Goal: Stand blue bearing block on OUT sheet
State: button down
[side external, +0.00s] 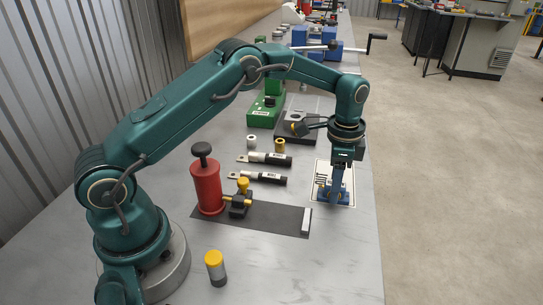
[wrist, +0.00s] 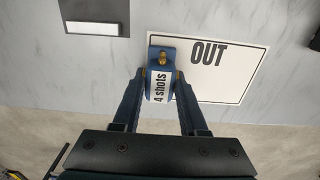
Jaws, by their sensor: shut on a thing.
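The blue bearing block (side external: 328,196) has a brass fitting on top and a white label reading "4 shots"; it also shows in the wrist view (wrist: 161,55). My gripper (side external: 338,188) points down and is shut on the block, with one finger on each side of it in the wrist view (wrist: 160,80). The OUT sheet (side external: 346,170) is white with a black border and lies on the bench. In the wrist view the block overlaps the left part of the sheet (wrist: 225,80). The block looks upright, at or just above the sheet; contact below it is hard to tell.
A dark mat (side external: 265,218) with a white bar (side external: 306,221) on its right end lies left of the sheet. The bench's right edge is close to the sheet.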

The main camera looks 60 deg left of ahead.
jog(key=shift+c, duration=2.2)
grip_release()
jog(key=s+r+n+t, duration=0.1)
jog(key=s+r, duration=0.1)
jog(key=r, duration=0.7)
jog(key=s+r+n+t, duration=0.1)
jog(key=s+r, duration=0.1)
jog(key=r, duration=0.8)
jog(key=s+f+n+t, duration=0.1)
jog(key=s+f+n, duration=0.1)
jog(key=s, duration=0.7)
jog(key=s+f+n+t, duration=0.2)
jog(key=s+n, duration=0.3)
jog(key=s, duration=0.4)
jog(key=shift+s+a+t, duration=0.3)
jog(key=shift+s, duration=0.05)
